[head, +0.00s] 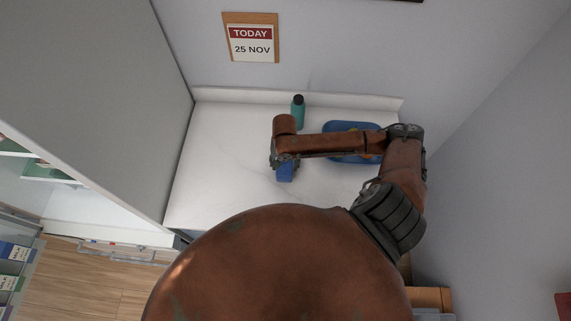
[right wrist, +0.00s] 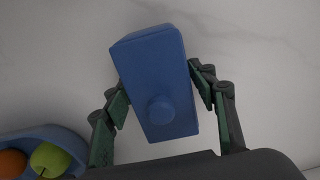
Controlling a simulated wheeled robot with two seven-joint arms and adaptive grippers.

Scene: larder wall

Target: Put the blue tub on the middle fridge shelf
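The blue tub (head: 285,173) is a small box on the white counter, partly hidden by my right arm in the head view. In the right wrist view the tub (right wrist: 158,85) shows a round knob on its near face and sits slightly turned between my fingers. My right gripper (head: 280,163) is over the tub; its fingers (right wrist: 160,92) stand on both sides, very close to it, with a narrow gap at the left finger. A fridge shelf (head: 48,172) shows in part at the far left; the middle shelf cannot be told. My left gripper is out of view.
A blue tray (head: 340,127) with fruit lies right of the tub, partly behind my arm. A teal bottle (head: 298,112) stands behind the tub. A tall grey panel (head: 105,80) separates the counter (head: 220,150) from the shelves. A calendar (head: 251,38) hangs above.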

